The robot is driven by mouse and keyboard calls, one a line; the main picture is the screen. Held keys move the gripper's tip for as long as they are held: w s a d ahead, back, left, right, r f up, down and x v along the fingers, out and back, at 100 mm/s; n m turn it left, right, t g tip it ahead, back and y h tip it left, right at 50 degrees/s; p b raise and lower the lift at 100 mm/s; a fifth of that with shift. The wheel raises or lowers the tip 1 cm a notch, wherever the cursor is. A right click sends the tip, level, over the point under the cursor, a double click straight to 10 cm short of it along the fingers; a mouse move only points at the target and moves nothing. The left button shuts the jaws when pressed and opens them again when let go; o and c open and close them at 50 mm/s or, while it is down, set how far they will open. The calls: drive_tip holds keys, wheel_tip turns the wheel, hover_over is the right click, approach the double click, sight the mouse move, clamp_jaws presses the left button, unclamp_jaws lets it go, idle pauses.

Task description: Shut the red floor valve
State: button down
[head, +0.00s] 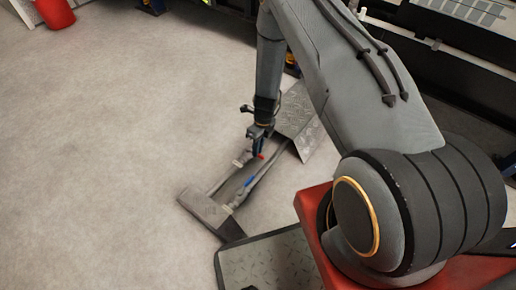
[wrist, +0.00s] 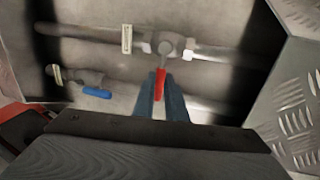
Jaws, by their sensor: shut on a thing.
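The red floor valve has a red lever handle (wrist: 161,84) on a metal body (wrist: 165,46) fitted to a pipe in an open floor pit. In the wrist view the lever points from the body toward my gripper, across the pipe. My gripper (wrist: 161,88) is shut on the red lever, with a finger on each side of it. In the head view my gripper (head: 259,146) reaches down into the pit, and a bit of the red lever (head: 261,156) shows beside it.
A second valve with a blue lever (wrist: 97,92) lies in the same pit, also visible in the head view (head: 250,182). Raised metal cover plates (head: 210,207) stand at the pit's ends. A red container (head: 55,12) stands far left. The floor at left is clear.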

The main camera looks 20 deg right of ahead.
drive_tip(key=c, duration=1.8)
unclamp_jaws()
drive_tip(key=shift+r, duration=0.1)
wheel_tip(320, 180, up, 8)
drive_tip(key=d+p, duration=0.1)
drive_tip(key=p, duration=0.1)
drive_tip(key=shift+w+f, duration=0.25)
drive_tip(key=shift+w, duration=0.2)
